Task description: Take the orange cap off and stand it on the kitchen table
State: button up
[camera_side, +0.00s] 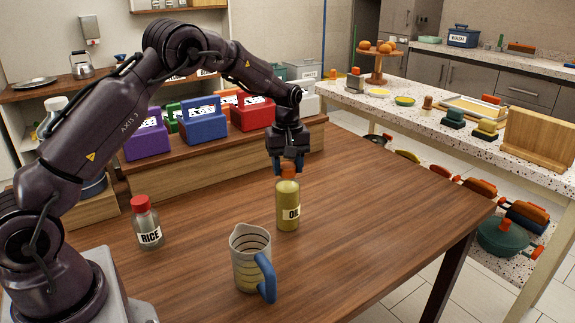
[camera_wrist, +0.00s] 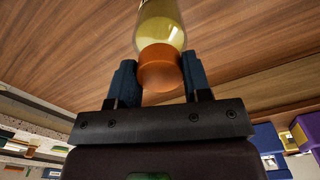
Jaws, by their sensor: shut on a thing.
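The orange cap (camera_side: 288,170) sits on top of an upright bottle (camera_side: 288,209) of yellow-green oil, labelled as oil, on the brown wooden kitchen table (camera_side: 350,240). My gripper (camera_side: 287,166) points down from above and is shut on the cap. In the wrist view the cap (camera_wrist: 160,68) is between the two blue fingers of my gripper (camera_wrist: 160,82), with the bottle (camera_wrist: 163,25) beyond it. No gap shows between cap and bottle. The fingers partly hide the sides of the cap.
A measuring jug (camera_side: 248,260) with a blue handle stands in front of the bottle. A red-capped rice bottle (camera_side: 147,224) stands to the left. A wooden riser (camera_side: 190,172) with coloured boxes runs behind. The table's right side is clear.

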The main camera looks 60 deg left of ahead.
aim_at(287, 166)
jog(key=shift+c, duration=0.4)
jog(key=n, duration=0.4)
jog(key=shift+n, duration=0.4)
jog(key=shift+r, duration=0.1)
jog(key=shift+r, duration=0.1)
jog(key=shift+r, duration=1.35)
jog(key=shift+r, duration=0.1)
jog(key=shift+r, duration=1.9)
